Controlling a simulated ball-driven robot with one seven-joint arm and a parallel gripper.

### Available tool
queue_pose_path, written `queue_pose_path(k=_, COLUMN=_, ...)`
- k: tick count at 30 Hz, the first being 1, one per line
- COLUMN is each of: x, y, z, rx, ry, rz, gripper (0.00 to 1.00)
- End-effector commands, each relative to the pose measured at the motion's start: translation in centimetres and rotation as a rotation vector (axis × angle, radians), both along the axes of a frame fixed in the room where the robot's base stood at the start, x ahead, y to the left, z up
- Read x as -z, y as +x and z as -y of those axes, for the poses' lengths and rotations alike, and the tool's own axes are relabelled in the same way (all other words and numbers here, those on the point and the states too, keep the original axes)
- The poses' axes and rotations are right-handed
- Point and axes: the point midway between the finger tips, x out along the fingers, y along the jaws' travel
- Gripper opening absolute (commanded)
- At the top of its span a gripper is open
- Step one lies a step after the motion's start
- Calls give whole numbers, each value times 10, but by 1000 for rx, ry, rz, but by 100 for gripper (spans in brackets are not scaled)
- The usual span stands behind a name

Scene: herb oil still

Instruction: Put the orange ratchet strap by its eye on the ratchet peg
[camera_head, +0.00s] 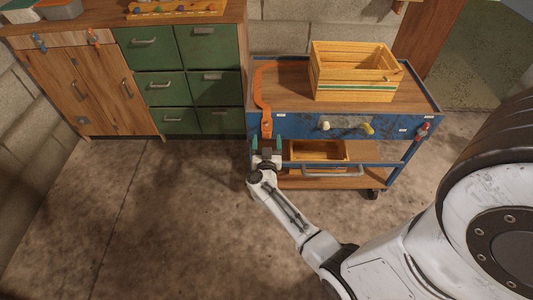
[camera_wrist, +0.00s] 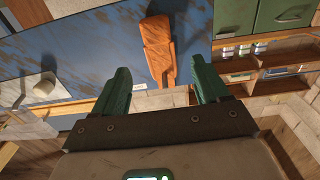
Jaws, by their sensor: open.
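The orange ratchet strap (camera_head: 261,90) lies along the left end of the blue trolley's top, and its thicker end hangs down over the front panel. That end also shows in the wrist view (camera_wrist: 158,50), against the blue panel. My gripper (camera_head: 266,145) is open just below the hanging end. In the wrist view its green fingers (camera_wrist: 162,85) stand apart, with the strap's end between and beyond them; I cannot tell whether they touch. The strap's eye is not clearly seen. A white peg (camera_head: 325,125) and a yellow one (camera_head: 367,130) stick out of the front panel; which is the ratchet peg is unclear.
A wooden crate (camera_head: 352,82) stands on the trolley top (camera_head: 285,78). A lower shelf holds a wooden box (camera_head: 317,149), with a grey handle (camera_head: 332,170) in front. A red and blue item (camera_head: 423,131) hangs at the right corner. Green drawers (camera_head: 208,88) stand left; floor before the trolley is clear.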

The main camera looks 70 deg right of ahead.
Motion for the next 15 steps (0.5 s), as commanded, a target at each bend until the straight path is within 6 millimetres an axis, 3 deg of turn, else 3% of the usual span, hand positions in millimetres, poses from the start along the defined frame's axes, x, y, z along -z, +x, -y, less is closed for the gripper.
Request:
queue_pose_path(k=6, x=1, y=12, z=28, rx=0, ry=-1, rz=1, gripper=74)
queue_pose_path(k=15, x=0, y=17, z=40, rx=-2, ry=0, rz=0, gripper=74)
